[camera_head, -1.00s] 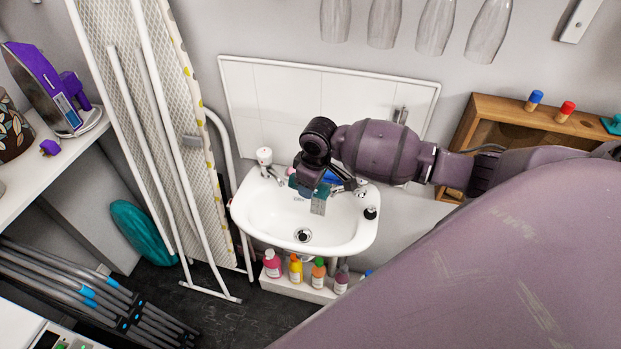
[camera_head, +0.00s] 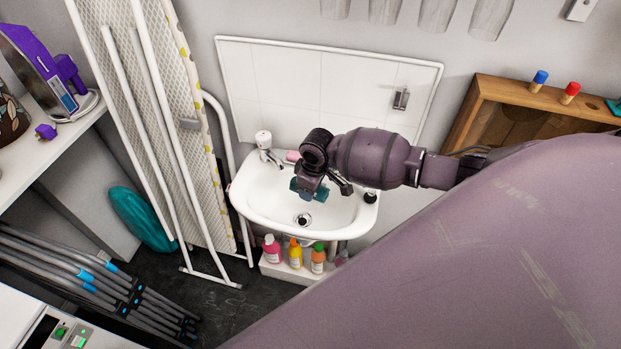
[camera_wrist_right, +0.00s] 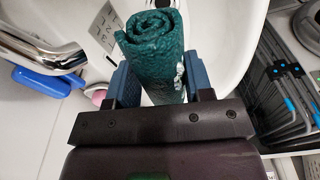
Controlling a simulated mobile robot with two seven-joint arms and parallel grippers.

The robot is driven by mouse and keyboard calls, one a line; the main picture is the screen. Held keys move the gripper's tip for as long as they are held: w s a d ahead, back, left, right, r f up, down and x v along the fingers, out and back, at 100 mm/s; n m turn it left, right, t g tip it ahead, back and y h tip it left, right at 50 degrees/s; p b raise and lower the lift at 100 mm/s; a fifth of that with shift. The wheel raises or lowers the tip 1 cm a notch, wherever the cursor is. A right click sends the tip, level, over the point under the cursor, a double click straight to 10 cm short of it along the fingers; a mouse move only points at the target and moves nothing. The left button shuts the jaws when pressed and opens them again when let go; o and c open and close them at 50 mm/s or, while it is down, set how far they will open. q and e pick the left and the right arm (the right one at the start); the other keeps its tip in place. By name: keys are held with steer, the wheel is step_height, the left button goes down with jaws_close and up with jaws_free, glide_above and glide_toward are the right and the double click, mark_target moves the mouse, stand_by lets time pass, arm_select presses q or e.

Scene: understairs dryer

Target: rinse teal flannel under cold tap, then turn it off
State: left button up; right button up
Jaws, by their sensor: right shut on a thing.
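The teal flannel (camera_wrist_right: 155,65) is rolled up and gripped between the blue fingers of my right gripper (camera_wrist_right: 158,88), seen in the right wrist view. In the head view my right gripper (camera_head: 308,190) is over the white basin (camera_head: 262,208), just behind its drain. A chrome tap with a white top (camera_head: 265,150) stands at the basin's back left, and no water shows at it. My arm hides the back right of the basin. Chrome tap metal (camera_wrist_right: 45,50) shows beside the gripper in the wrist view. My left gripper is not in view.
A pink soap (camera_head: 293,156) lies on the basin's back rim. A blue object (camera_wrist_right: 48,80) is near the chrome in the wrist view. Bottles (camera_head: 295,255) stand below the basin. An ironing board (camera_head: 150,110) leans at the left.

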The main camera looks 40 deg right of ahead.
step_height(320, 180, down, 8)
steer(key=b, duration=0.7)
step_height(320, 180, down, 3)
steer(key=b, duration=0.2)
steer(key=shift+r+b, duration=0.1)
steer(key=shift+b, duration=0.2)
steer(key=shift+f+b, duration=0.4)
steer(key=shift+f, duration=0.2)
